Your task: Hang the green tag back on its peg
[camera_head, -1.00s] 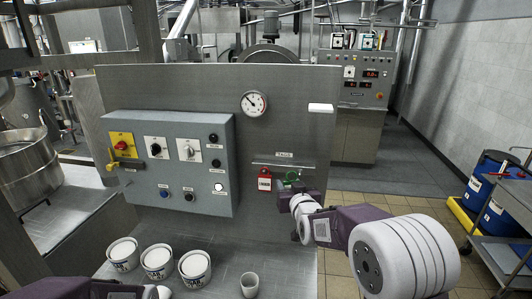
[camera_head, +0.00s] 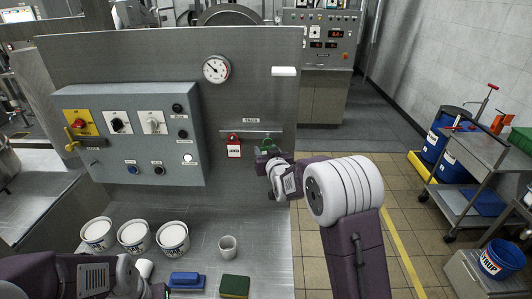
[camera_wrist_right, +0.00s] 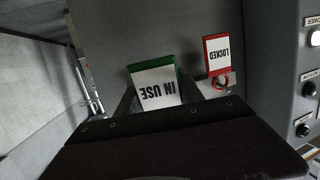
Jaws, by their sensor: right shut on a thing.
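The green tag (camera_head: 267,143) is at the right part of the tag rail, mostly hidden by my right gripper (camera_head: 264,155) in the head view. In the right wrist view the green tag (camera_wrist_right: 154,86) shows its white "IN USE" face upside down, between my shut jaws. Its peg is hidden, so I cannot tell whether the tag touches it. The red "LOCKED" tag (camera_head: 233,148) hangs to its left; it also shows in the right wrist view (camera_wrist_right: 217,55). My left arm is at the bottom left; its jaws do not show clearly.
The grey control box (camera_head: 135,135) with knobs and buttons is left of the tags. A gauge (camera_head: 216,69) and a white block (camera_head: 284,71) are above. Three tubs (camera_head: 135,236), a cup (camera_head: 228,247), a blue block (camera_head: 186,280) and a green-topped sponge (camera_head: 234,286) are on the bench.

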